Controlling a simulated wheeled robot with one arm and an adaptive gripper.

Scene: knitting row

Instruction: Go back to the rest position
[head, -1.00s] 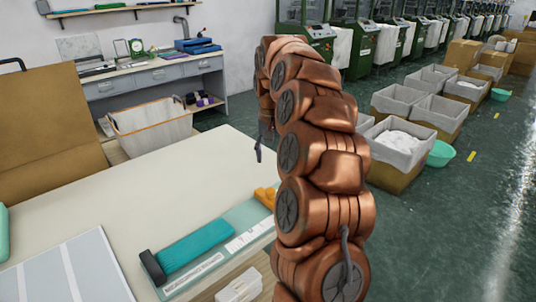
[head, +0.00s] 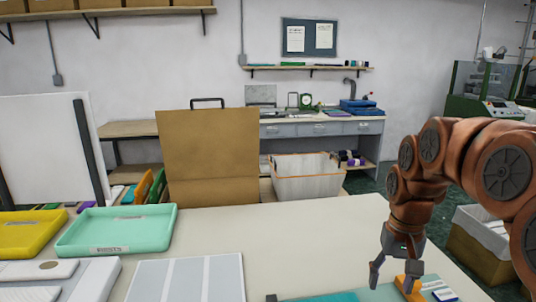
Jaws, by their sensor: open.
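My gripper (head: 394,268) is at the lower right of the head view, at the end of my copper arm. Its fingers are spread and point down, with nothing seen between them. It hangs over the right part of the pale table (head: 300,225), close to a small orange object (head: 408,285). I cannot tell whether a finger touches that object. A teal piece (head: 335,297) lies to the left of the gripper, mostly cut off by the bottom edge of the picture.
A mint tray (head: 117,231) and a yellow tray (head: 30,233) lie on the table's left. A grey striped panel (head: 187,278) lies in front. A brown board (head: 208,157) and a white basket (head: 303,177) stand behind. The table's middle is clear.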

